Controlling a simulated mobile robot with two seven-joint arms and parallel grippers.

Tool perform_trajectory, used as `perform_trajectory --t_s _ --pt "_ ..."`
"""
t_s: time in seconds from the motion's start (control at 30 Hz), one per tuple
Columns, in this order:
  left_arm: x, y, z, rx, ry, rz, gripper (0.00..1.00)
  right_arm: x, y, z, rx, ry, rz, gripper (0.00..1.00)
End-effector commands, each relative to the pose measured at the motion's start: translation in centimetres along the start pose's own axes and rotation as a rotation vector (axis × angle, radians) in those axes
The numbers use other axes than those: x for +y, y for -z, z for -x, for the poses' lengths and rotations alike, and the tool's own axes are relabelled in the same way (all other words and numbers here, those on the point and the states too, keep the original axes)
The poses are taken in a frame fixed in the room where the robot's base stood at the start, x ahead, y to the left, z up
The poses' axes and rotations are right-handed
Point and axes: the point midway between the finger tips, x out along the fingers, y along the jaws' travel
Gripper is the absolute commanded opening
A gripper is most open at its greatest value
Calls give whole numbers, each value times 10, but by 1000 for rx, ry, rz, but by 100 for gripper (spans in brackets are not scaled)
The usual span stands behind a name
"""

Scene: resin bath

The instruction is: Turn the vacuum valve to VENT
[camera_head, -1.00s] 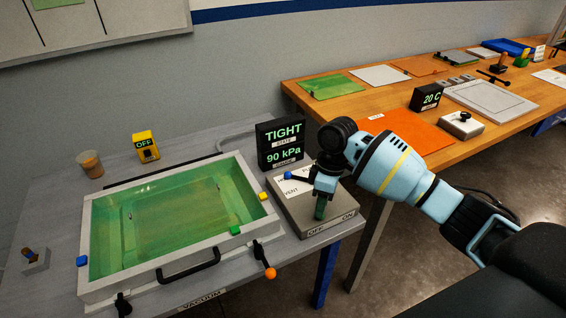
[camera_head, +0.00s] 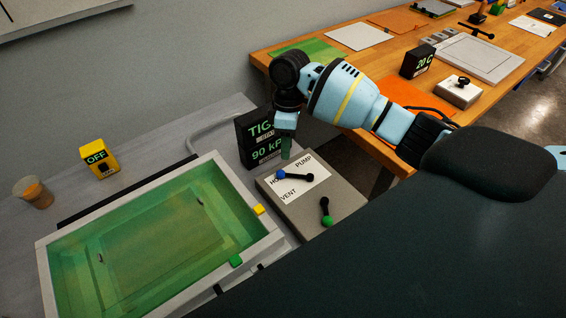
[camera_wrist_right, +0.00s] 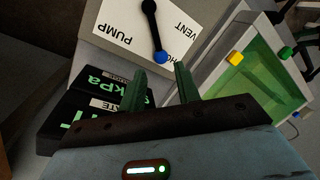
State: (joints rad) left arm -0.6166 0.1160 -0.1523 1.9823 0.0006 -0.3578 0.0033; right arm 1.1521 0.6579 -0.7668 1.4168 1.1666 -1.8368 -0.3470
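The vacuum valve is a black lever with a blue ball end (camera_head: 281,174) on a white label plate (camera_head: 318,186) marked PUMP and VENT, with a third label partly covered by the ball. The ball sits at that third label, between PUMP and VENT. In the right wrist view the blue ball (camera_wrist_right: 160,57) is just beyond my fingertips. My right gripper (camera_head: 286,150) is above the back left edge of the valve box, beside the display. Its green fingers (camera_wrist_right: 161,72) are apart with nothing between them. My left gripper is out of view.
A black display (camera_head: 252,140) reading 90 kPa stands close behind the gripper, partly hidden by it. A green-ended lever (camera_head: 326,212) is on the same grey box (camera_head: 345,200).

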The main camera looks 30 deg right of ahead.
Motion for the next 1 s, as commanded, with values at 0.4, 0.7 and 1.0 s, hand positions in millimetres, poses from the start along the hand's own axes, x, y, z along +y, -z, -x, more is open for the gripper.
perform_trajectory --t_s 0.4,0.7,1.0 --pt "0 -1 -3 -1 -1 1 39 -1 0 -58 -3 2 1 33" --pt "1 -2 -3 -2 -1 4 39 0 0 -75 0 -1 1 33" --pt "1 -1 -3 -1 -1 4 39 0 0 -75 0 -1 1 21"
